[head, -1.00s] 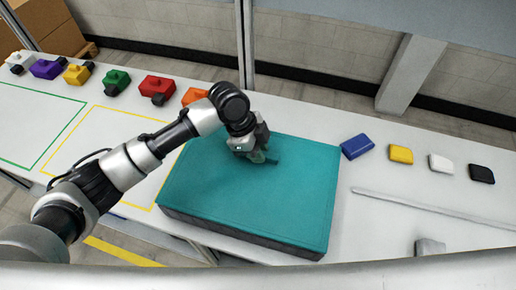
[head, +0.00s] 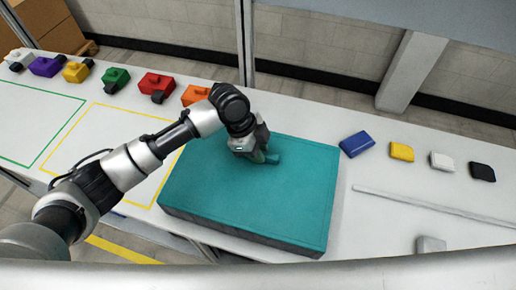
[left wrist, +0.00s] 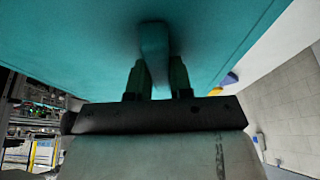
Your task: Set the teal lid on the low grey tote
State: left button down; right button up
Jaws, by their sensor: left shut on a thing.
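The teal lid (head: 230,205) is a wide flat rectangle with a raised teal handle (head: 272,159) near its far middle. It covers the top of the low grey tote (head: 240,239), whose dark side shows as a thin band under the lid's front edge. I cannot tell whether there is a gap between them. My left gripper (head: 262,157) is above the lid, shut on its handle. In the left wrist view, the two fingers (left wrist: 158,80) stand either side of the handle (left wrist: 154,45), with the teal surface beyond. My right gripper is not in view.
Several coloured pieces, including a red one (head: 157,84) and a green one (head: 116,77), line the back left. A blue block (head: 356,144), a yellow block (head: 401,152) and others lie right. A grey strip (head: 440,205) lies on the table. The yellow outlined area (head: 120,150) is empty.

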pick_arm(q)
jog(key=c, duration=0.9)
grip_release()
jog(key=b+v, duration=0.1)
jog(key=v, duration=0.9)
jog(key=shift+a+r+b, duration=0.1)
jog(key=shift+r+b, duration=0.3)
